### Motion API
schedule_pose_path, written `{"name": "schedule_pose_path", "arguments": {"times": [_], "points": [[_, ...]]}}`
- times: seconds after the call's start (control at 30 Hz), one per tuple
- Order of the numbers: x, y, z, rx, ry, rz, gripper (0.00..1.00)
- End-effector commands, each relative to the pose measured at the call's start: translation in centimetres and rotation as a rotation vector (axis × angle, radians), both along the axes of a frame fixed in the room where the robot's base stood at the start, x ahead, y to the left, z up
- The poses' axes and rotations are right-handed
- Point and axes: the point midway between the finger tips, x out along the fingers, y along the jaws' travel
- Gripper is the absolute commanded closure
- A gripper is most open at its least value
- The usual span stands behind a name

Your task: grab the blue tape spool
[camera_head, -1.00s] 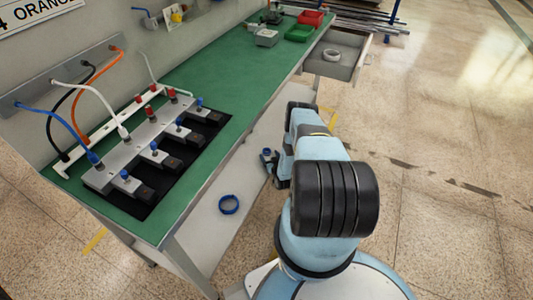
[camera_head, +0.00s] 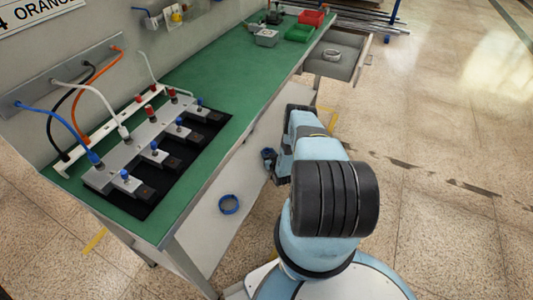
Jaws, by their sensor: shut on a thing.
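My arm hides part of the gripper.
The green bench top (camera_head: 225,75) carries a metal fixture with blue-knobbed clamps (camera_head: 150,135) on a black mat. Red (camera_head: 311,18) and green (camera_head: 299,33) bins stand at its far end. An open drawer (camera_head: 345,70) holding a pale roll (camera_head: 332,55) juts out.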

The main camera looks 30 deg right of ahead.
Motion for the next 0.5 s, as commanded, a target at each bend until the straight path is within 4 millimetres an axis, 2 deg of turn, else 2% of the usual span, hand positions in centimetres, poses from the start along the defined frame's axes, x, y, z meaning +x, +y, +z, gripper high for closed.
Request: {"name": "schedule_pose_path", "arguments": {"times": [0.03, 0.13, 0.5], "points": [[-0.05, -0.03, -0.04, 0.0, 0.001, -0.001, 0.67], [-0.07, -0.06, -0.05, 0.0, 0.001, -0.001, 0.75], [-0.07, -0.12, 0.58, 0.0, 0.001, -0.001, 0.76]]}}
